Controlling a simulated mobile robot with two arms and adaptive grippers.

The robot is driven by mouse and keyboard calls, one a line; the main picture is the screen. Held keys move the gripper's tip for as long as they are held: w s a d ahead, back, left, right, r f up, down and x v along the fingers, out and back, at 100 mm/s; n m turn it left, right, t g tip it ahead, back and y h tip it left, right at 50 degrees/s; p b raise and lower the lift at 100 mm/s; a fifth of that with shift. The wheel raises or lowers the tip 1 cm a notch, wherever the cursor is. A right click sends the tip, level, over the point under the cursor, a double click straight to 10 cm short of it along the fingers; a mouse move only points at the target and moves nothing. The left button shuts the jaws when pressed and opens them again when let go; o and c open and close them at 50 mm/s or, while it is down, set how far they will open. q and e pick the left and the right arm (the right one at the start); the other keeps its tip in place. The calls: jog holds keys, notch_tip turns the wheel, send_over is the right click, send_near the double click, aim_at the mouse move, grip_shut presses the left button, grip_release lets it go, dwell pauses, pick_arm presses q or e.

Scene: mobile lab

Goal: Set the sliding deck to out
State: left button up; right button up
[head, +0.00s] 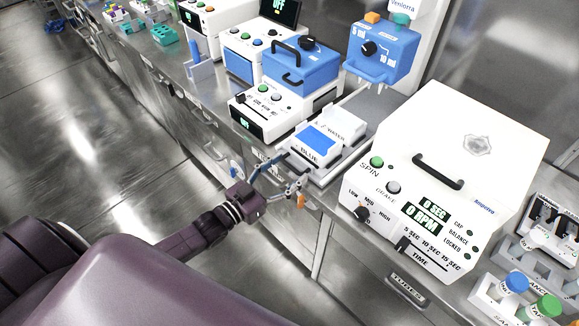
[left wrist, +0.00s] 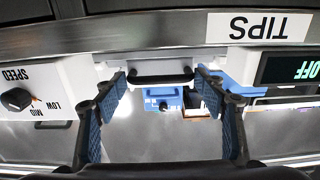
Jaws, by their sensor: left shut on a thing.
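The sliding deck (head: 322,178) is a pale plate at the bench front, between the centrifuge and the unit with the green display. A tub marked BLUE (head: 316,143) and one marked WATER (head: 344,124) stand on it. My left gripper (head: 287,175) is at the deck's front edge. In the left wrist view, its blue-padded fingers (left wrist: 160,80) stand at both ends of the deck's black handle (left wrist: 160,79), shut on it. The fingertips' exact contact is hard to see. My right gripper is not in view.
The white centrifuge (head: 450,165) stands close on the right. The white unit with a green display (head: 265,113) stands on the left. Drawers, one labelled TIPS (left wrist: 258,27), lie below the bench edge. The floor aisle (head: 90,130) at left is clear.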

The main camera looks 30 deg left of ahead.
pick_arm(q)
jog(key=o, duration=1.4)
jog(key=shift+s+d+f, duration=0.1)
jog(key=shift+s+f, duration=0.05)
jog(key=shift+s, duration=0.1)
jog(key=shift+s, duration=0.1)
jog(key=v, duration=1.2)
